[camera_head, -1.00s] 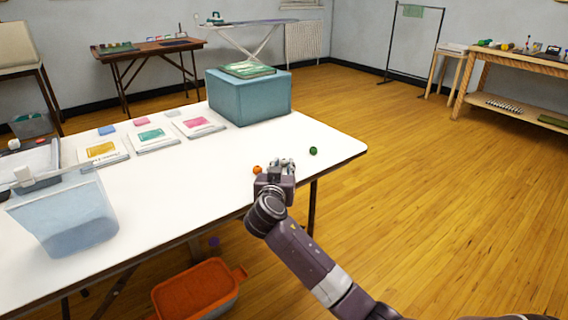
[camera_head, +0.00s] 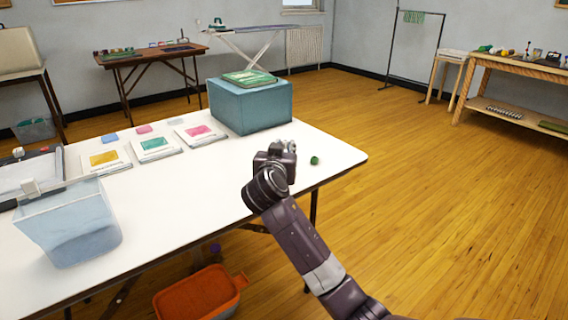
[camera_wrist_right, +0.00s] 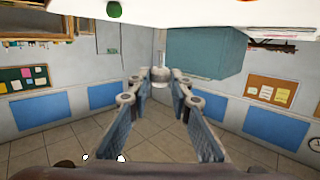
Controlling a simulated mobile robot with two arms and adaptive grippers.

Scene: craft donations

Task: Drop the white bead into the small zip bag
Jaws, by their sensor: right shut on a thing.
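My right gripper (camera_head: 285,147) is above the right part of the white table; its fingers are partly hidden in the head view. In the right wrist view my right gripper (camera_wrist_right: 160,80) has its fingertips closed on a small whitish round thing, which looks like the white bead (camera_wrist_right: 160,82). A translucent bluish open-topped container (camera_head: 70,230) stands at the table's left front; I cannot tell whether it is the small zip bag. Flat packets with yellow (camera_head: 104,159), green (camera_head: 154,144) and pink (camera_head: 198,131) labels lie farther back. My left gripper is not in view.
A green bead (camera_head: 314,161) lies on the white table (camera_head: 185,205) near its right end. A blue-grey box (camera_head: 250,107) with a green item on top stands at the back. An orange tub (camera_head: 200,295) is below the table. The middle of the tabletop is clear.

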